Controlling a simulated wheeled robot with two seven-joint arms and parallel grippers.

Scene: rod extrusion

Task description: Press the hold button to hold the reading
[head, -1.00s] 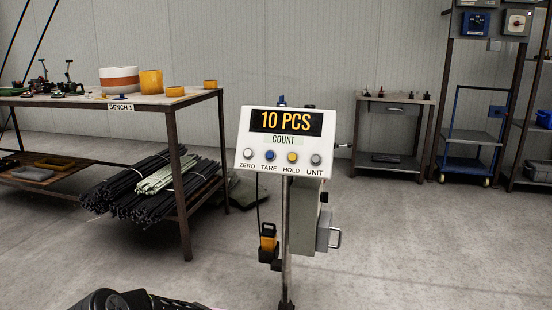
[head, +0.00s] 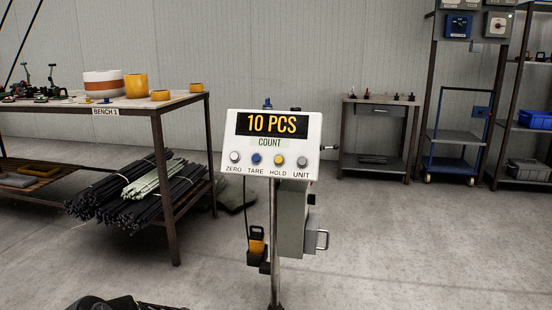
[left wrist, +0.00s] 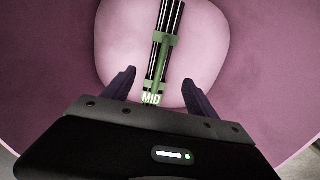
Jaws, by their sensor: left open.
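The indicator box (head: 272,128) stands on a pole in the middle of the head view. Its display (head: 271,124) reads "10 PCS" with "COUNT" below. A row of buttons sits under it: white ZERO (head: 235,157), blue TARE (head: 256,158), yellow HOLD (head: 279,160) and grey UNIT (head: 302,161). In the left wrist view my left gripper (left wrist: 158,85) is open, its two fingers apart. My right gripper is not seen.
Bench 1 (head: 186,99) with yellow rolls stands at the left, black rod bundles (head: 130,200) on its lower shelf. A small table (head: 380,100) and a blue cart (head: 450,135) stand at the back right. The floor (head: 420,250) at the right is clear.

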